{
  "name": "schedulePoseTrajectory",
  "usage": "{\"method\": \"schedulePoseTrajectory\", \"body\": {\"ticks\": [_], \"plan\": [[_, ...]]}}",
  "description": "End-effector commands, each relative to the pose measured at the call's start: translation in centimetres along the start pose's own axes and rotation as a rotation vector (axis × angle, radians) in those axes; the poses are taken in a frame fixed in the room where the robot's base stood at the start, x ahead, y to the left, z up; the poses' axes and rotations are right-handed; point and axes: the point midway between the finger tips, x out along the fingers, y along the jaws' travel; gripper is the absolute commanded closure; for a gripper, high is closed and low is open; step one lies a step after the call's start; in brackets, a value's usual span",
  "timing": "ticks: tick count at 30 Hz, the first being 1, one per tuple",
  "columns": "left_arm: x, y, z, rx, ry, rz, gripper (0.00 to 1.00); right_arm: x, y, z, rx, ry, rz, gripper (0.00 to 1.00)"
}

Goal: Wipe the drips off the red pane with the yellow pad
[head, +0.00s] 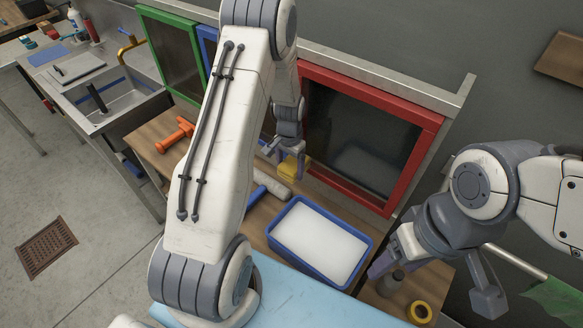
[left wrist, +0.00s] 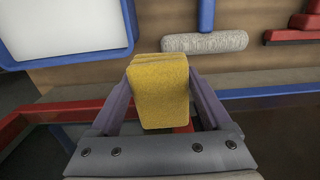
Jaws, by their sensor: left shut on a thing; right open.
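The red pane (head: 359,136) is a dark glass panel in a red frame, upright at the back of the bench. No drips can be made out on it from here. My left gripper (head: 290,161) is shut on the yellow pad (head: 289,168) near the lower left corner of the red frame. In the left wrist view the pad (left wrist: 160,92) sits between both fingers. Whether it touches the glass cannot be told. My right gripper (head: 431,279) is open and empty, over the right end of the bench.
A blue tray (head: 284,264) with white contents stands on the wooden bench in front of the red pane. A grey roller (head: 271,186) lies left of it. Green (head: 167,54) and blue-framed panes stand further left, partly behind my left arm. A yellow tape roll (head: 420,312) lies at the right.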

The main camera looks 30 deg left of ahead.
Motion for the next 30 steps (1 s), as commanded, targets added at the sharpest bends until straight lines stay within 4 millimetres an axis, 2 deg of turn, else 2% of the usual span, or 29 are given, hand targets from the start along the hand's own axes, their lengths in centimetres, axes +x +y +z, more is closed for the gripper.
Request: {"method": "schedulePoseTrajectory", "body": {"ticks": [21,30], "plan": [[0.0,0.0,6.6,-0.001,-0.002,0.001,0.72,-0.2,0.0,0.0,0.0,0.0,0.0,0.33],[0.0,0.0,7.0,0.001,-0.001,0.0,0.72,-0.2,0.0,0.0,0.0,0.0,0.0,0.33]]}}
